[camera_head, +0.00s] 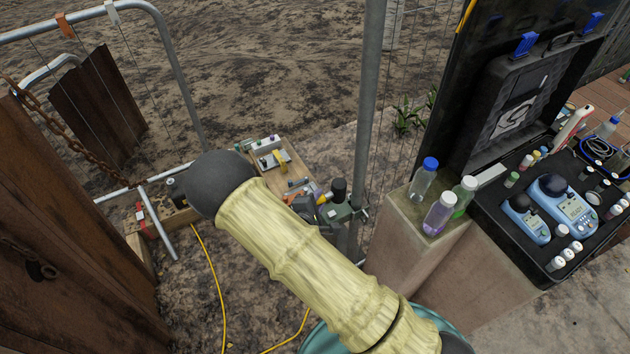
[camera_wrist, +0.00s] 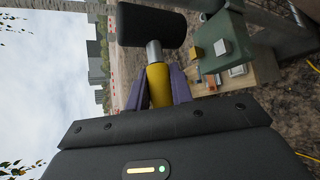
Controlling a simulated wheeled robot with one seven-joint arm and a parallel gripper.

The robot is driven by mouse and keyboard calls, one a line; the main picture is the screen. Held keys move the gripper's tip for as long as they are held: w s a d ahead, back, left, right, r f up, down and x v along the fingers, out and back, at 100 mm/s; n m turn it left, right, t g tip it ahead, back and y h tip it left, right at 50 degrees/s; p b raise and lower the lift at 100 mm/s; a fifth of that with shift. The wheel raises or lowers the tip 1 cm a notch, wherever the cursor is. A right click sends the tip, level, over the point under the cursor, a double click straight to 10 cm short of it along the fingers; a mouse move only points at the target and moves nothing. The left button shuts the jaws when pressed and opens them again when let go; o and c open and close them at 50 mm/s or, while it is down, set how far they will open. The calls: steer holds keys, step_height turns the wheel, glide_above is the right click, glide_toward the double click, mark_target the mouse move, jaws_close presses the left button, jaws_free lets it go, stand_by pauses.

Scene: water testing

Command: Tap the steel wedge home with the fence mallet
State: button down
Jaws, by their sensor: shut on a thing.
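The fence mallet has a black cylindrical head (camera_wrist: 150,25), a silver collar and a yellow handle (camera_wrist: 158,86). My gripper (camera_wrist: 162,78) is shut on that handle, with a finger on each side. In the head view the mallet's black head (camera_head: 338,188) shows just right of my gripper (camera_head: 314,198), which my pale yellow arm partly hides. A grey-green block (camera_wrist: 224,38) is right of the mallet head in the wrist view. A small pale metallic piece (camera_wrist: 220,47) shows against it; I cannot tell whether it is the steel wedge.
A wooden board (camera_head: 264,172) with small parts lies behind my gripper. A metal fence post (camera_head: 368,95) stands right of it. Bottles (camera_head: 423,180) and a test case (camera_head: 525,262) are at the right. A yellow cable (camera_head: 217,285) crosses the ground.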

steer(key=shift+w+a+r, duration=0.2)
steer(key=shift+a+r, duration=0.15)
steer(key=shift+a, duration=0.3)
steer(key=shift+s, duration=0.15)
steer(key=shift+f+b, duration=0.55)
steer(key=shift+f, duration=0.75)
steer(key=shift+f, duration=0.2)
step_height(320, 180, down, 6)
steer(key=b, duration=0.4)
step_height(320, 180, up, 5)
steer(key=p, duration=0.4)
steer(key=shift+r, duration=0.1)
